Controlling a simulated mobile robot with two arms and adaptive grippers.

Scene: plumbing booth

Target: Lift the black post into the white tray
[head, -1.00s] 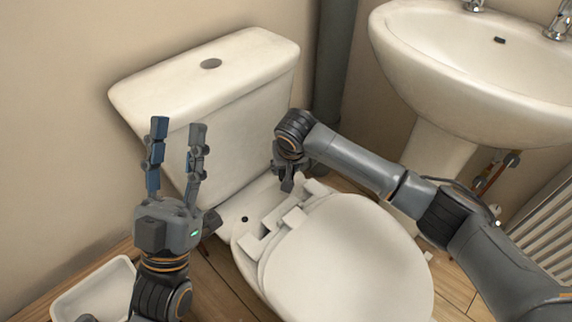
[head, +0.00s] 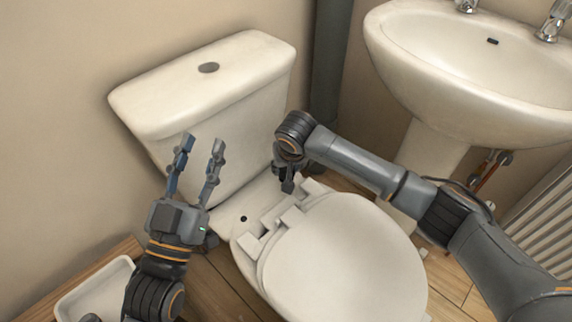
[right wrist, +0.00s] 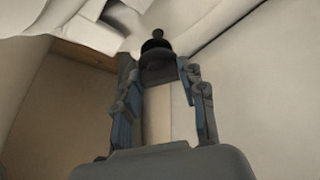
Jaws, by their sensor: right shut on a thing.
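The black post (right wrist: 157,48) shows in the right wrist view, a dark piece with a small round knob on its end, between my right fingertips. My right gripper (right wrist: 156,68) is shut on it. In the head view my right gripper (head: 287,182) is behind the toilet seat hinges, in front of the cistern; I cannot pick out the post there. My left gripper (head: 201,142) is open and empty, fingers pointing up, in front of the cistern's left side. The white tray (head: 66,304) is at the bottom left, partly hidden by my left arm.
The toilet cistern (head: 205,80) stands behind both grippers. The closed toilet lid (head: 345,265) lies below my right arm. A white basin (head: 480,70) is at the upper right, with a radiator (head: 540,230) below it.

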